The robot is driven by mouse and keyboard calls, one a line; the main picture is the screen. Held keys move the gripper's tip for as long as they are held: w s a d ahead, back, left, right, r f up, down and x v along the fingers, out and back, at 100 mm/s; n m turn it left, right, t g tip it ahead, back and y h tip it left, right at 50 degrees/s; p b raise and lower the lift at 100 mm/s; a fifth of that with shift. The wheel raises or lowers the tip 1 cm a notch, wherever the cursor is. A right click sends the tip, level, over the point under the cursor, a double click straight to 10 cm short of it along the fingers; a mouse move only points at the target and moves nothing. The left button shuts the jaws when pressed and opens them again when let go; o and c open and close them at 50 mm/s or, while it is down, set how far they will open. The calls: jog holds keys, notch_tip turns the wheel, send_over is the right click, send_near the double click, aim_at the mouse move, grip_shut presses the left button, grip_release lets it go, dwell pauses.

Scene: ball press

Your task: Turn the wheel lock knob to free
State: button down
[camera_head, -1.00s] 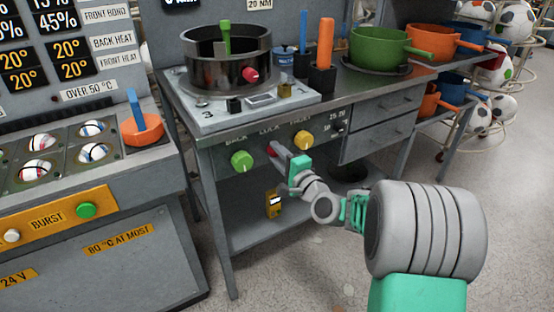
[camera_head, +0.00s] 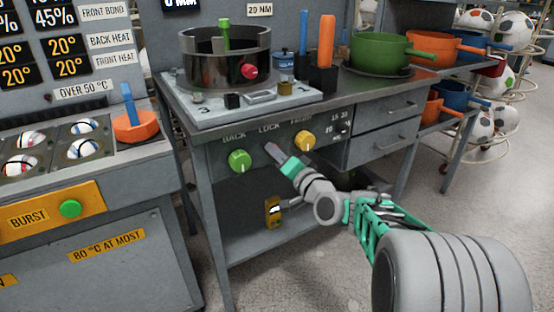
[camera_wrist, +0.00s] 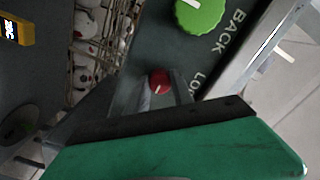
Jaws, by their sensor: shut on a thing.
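The wheel lock knob is a small red knob (camera_wrist: 159,82) with a white pointer line, under the "LOCK" label on the bench's front panel (camera_head: 222,152). In the wrist view it sits between my two finger tips. My gripper (camera_head: 272,152) reaches the panel from the lower right and is shut on the red knob; in the head view the fingers hide the knob. The pointer line is small, so its exact setting is hard to read.
A green knob (camera_head: 240,161) labelled "BACK" is left of my gripper, and a yellow knob (camera_head: 304,141) is to its right. A metal ring fixture (camera_head: 222,70) stands on the bench above. A yellow device (camera_head: 273,211) is below the panel.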

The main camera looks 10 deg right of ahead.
dwell(0.4)
jog(key=c, duration=1.1)
grip_release()
jog(key=shift+s, duration=0.1)
jog(key=p+v, duration=0.1)
jog(key=v, duration=0.6)
jog(key=shift+s, duration=0.3)
jog(key=shift+r, duration=0.1)
